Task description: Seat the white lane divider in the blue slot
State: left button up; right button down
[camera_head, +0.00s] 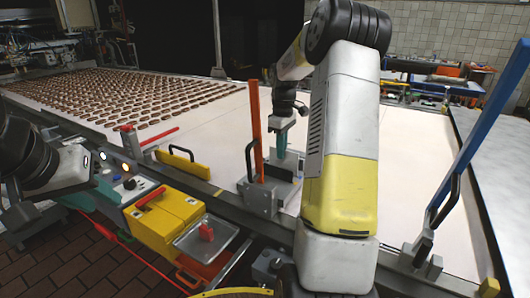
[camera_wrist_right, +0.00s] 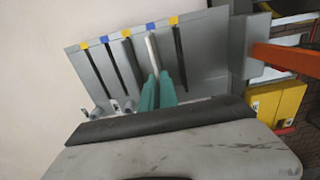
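The white lane divider (camera_wrist_right: 152,52) lies along a slot under a blue tab (camera_wrist_right: 150,26) on the grey slotted rack (camera_wrist_right: 205,50). Its lower end runs between the teal fingers of my right gripper (camera_wrist_right: 158,85), which look shut on it. Whether it is fully seated I cannot tell. A second blue tab (camera_wrist_right: 104,40) marks a dark slot further left. In the head view my right gripper (camera_head: 283,143) points down at the rack on the conveyor edge, and the divider is hard to make out. My left gripper (camera_head: 78,196) is at the left edge; its finger opening is unclear.
Yellow tabs mark the rack's other slots; a grey strip (camera_wrist_right: 131,60) lies beside the white divider. An orange upright bar (camera_head: 254,130) stands close by the rack. Rows of brown biscuits (camera_head: 120,92) lie on the white belt (camera_head: 225,125). A yellow box (camera_head: 165,220) stands in front.

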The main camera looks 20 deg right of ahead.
aim_at(283, 163)
jog(key=shift+f, duration=0.7)
jog(key=shift+f, duration=0.1)
jog(key=shift+f, duration=0.4)
jog(key=shift+f, duration=0.1)
jog(key=c, duration=1.6)
grip_release()
